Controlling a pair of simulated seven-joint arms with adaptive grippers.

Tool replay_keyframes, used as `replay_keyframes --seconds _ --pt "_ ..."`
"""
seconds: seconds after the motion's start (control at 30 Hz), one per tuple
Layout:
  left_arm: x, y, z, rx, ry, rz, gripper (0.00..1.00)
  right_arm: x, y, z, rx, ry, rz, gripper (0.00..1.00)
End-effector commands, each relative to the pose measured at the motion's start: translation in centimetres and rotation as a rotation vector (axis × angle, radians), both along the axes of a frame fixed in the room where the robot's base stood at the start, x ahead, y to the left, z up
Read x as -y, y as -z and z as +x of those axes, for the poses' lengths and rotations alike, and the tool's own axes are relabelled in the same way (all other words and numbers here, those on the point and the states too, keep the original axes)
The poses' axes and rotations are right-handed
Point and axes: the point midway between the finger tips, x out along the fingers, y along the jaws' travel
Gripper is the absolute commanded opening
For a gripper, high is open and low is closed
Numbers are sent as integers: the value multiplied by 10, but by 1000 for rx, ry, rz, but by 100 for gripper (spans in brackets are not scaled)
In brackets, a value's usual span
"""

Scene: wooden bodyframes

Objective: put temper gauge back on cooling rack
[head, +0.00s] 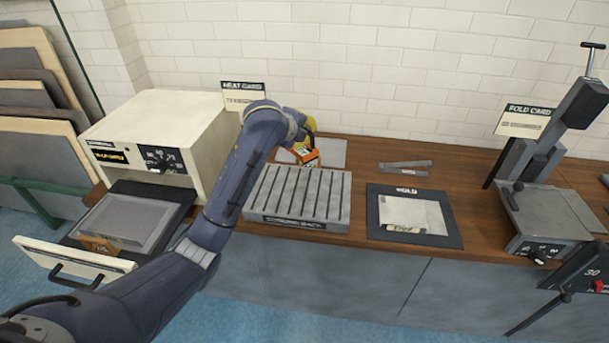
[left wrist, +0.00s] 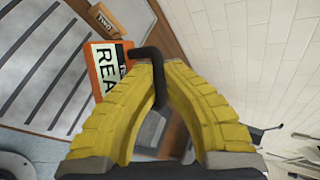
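The temper gauge (head: 306,157) is a small orange block with a black handle, at the back edge of the grey slotted cooling rack (head: 297,219). In the left wrist view the gauge (left wrist: 105,70) shows a white label reading "REA", partly cut off by my fingers. My left gripper (head: 308,128) has yellow fingers, which in the left wrist view (left wrist: 160,72) close around the black handle. The slotted rack (left wrist: 45,60) lies to the left there. I cannot tell whether the gauge touches the rack. My right gripper is not in view.
A cream heater (head: 165,130) with an open drawer (head: 75,265) stands left. A dark "HOLD" mat (head: 448,232) bears a pale sheet (head: 410,214). Thin metal strips (head: 405,167) lie behind it. A lever press (head: 545,215) stands right. Bare wood surrounds the mat.

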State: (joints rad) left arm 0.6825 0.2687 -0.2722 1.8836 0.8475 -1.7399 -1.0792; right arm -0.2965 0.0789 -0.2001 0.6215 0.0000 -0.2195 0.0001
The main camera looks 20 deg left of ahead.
Motion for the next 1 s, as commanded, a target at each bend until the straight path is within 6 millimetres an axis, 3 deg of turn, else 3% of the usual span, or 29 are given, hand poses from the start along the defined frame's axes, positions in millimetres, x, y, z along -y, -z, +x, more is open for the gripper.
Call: replay_keyframes --seconds 0.2,0.4,0.77,1.0 --pt "0 51 -1 -4 -1 -2 0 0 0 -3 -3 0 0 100" --pt "0 87 -1 -1 -3 -2 0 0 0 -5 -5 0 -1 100" --pt "0 112 0 0 -1 -1 0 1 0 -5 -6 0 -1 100" --pt "0 141 -1 0 -2 -2 0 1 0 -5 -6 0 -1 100"
